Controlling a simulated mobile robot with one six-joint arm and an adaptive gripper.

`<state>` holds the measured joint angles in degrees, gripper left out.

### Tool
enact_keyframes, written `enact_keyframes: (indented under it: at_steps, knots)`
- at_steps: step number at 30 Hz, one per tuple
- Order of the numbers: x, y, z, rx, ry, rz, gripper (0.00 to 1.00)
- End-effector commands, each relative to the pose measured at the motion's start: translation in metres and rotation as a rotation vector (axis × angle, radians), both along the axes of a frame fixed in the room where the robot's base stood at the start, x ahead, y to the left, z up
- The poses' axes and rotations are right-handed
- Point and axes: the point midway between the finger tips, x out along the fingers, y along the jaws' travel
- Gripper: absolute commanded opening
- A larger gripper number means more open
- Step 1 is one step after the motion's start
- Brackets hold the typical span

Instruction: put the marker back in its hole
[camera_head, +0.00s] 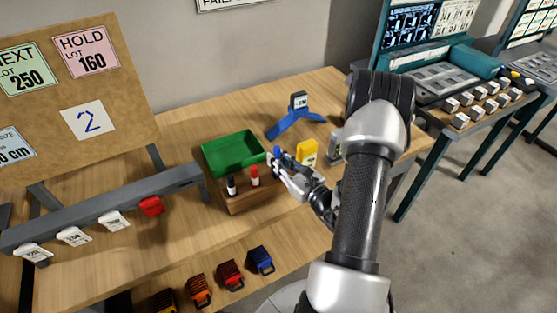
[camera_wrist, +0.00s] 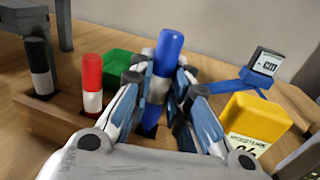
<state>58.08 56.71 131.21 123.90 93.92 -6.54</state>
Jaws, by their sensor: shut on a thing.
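A blue marker with a white band (camera_wrist: 166,55) stands roughly upright between the fingers of my gripper (camera_wrist: 160,95), which is shut on it. In the head view my gripper (camera_head: 277,168) is at the right end of the wooden holder (camera_head: 240,204). The holder also shows in the wrist view (camera_wrist: 50,118). A black marker (camera_head: 231,186) and a red marker (camera_head: 254,176) stand in the holder, left of the blue one. A dark hole (camera_wrist: 148,131) shows right under the blue marker. I cannot tell whether its lower end is inside the hole.
A green tray (camera_head: 233,152) lies behind the holder. A yellow box (camera_head: 307,152) stands right of my gripper, close to it. A blue stand with a small display (camera_head: 296,117) is farther back. A grey rail with tags (camera_head: 105,205) runs at the left.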

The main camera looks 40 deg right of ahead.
Motion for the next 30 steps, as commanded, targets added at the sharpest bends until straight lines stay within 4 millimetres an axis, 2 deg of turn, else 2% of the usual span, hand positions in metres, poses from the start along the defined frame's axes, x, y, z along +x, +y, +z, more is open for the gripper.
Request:
enact_keyframes:
  at_steps: [30]
  knots:
    - [0.000,0.000,-0.026,-0.001,0.000,0.000,0.00]
